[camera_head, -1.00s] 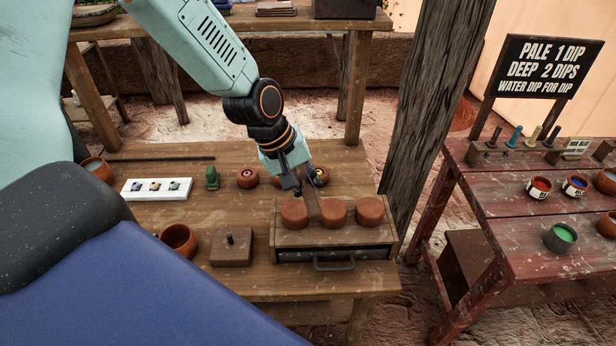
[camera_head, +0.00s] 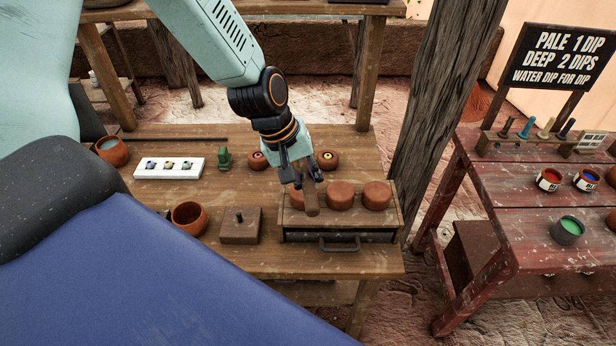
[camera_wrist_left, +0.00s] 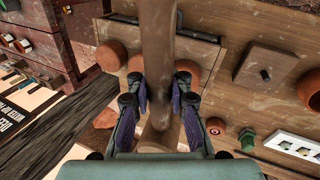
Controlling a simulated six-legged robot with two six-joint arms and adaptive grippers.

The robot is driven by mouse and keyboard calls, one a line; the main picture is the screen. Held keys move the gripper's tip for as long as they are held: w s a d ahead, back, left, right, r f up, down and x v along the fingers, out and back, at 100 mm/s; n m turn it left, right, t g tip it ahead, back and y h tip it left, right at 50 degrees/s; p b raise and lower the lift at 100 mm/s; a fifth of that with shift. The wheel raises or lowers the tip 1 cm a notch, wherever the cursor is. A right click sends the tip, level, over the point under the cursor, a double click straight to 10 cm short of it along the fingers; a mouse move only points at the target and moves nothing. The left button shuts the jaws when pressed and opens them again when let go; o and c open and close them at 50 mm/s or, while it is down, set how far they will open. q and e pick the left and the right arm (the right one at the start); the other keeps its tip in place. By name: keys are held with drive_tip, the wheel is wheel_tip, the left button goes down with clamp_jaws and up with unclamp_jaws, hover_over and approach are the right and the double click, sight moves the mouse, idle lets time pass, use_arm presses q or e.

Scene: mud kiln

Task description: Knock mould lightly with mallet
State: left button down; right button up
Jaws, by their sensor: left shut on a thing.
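Three round reddish-brown clay moulds stand in a row on a wooden box with a drawer: the left mould (camera_head: 295,199), the middle mould (camera_head: 340,194) and the right mould (camera_head: 377,195). My left gripper (camera_head: 300,172) is shut on a brown wooden mallet (camera_head: 312,199). The mallet points down and toward the front, its lower end between the left and middle moulds in the picture. I cannot tell whether it touches either. In the left wrist view the mallet (camera_wrist_left: 157,30) runs between the fingers (camera_wrist_left: 160,98), with round moulds (camera_wrist_left: 111,56) on both sides. My right gripper is out of view.
The box has a dark drawer front with a handle (camera_head: 340,245). To its left are a wooden block with a peg (camera_head: 240,228) and a clay bowl (camera_head: 189,219). Behind stand a green figure (camera_head: 224,158) and a white tray (camera_head: 169,168). A wooden post (camera_head: 432,110) rises at the right.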

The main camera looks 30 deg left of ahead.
use_arm(q)
drive_tip(key=shift+w+a+f+g+y+p, duration=0.15)
drive_tip(key=shift+w+a+g+y+p, duration=0.2)
drive_tip(key=shift+p, duration=0.65)
drive_tip(key=b+x, duration=0.3)
drive_tip(key=s+b+x, duration=0.1)
drive_tip(key=x, duration=0.1)
drive_tip(key=shift+w+a+f, duration=0.1)
drive_tip(key=shift+a+f, duration=0.2)
drive_tip(key=shift+a, duration=0.1)
drive_tip(key=shift+d+b, duration=0.15)
drive_tip(key=shift+b, duration=0.15)
